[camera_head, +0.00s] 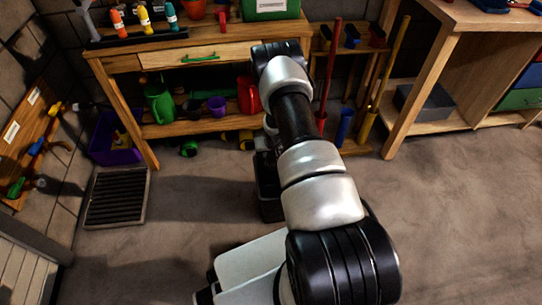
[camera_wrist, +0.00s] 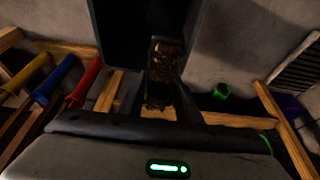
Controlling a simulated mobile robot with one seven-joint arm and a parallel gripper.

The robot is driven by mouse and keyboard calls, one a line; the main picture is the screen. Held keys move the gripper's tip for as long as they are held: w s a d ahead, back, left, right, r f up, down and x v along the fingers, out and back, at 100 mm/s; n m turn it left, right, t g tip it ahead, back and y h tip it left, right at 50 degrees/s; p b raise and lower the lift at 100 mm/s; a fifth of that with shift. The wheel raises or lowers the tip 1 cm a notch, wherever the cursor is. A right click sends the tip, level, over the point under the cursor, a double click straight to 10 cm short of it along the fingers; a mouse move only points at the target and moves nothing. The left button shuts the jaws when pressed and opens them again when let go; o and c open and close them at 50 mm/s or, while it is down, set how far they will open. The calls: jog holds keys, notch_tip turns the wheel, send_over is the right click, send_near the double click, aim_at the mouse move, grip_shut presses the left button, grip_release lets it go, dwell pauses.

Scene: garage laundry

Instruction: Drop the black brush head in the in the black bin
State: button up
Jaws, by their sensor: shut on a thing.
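The black bin (camera_head: 268,190) stands on the floor, partly hidden behind my arm in the head view. In the wrist view its dark walls (camera_wrist: 115,35) fill the upper middle. My gripper (camera_wrist: 160,88) is shut on the black brush head (camera_wrist: 165,62), whose speckled brown bristles show between the fingers. The brush head overlaps the bin in the wrist view; I cannot tell its height above the bin. In the head view my arm hides the brush head and most of the gripper.
A wooden workbench (camera_head: 125,68) with pots and watering cans on its shelf stands behind the bin. A floor grate (camera_head: 117,197) and purple bin (camera_head: 113,145) are at left. Long-handled tools (camera_head: 328,75) lean at a rack. The concrete floor at right is clear.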

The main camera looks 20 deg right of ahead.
aim_at(273, 162)
notch_tip(273, 162, down, 12)
jog(key=b, duration=0.4)
dwell(0.5)
jog(key=shift+f, duration=0.1)
jog(key=o, duration=1.2)
jog(key=p+v, duration=0.6)
jog(key=v, duration=1.1)
jog(key=shift+s, duration=0.2)
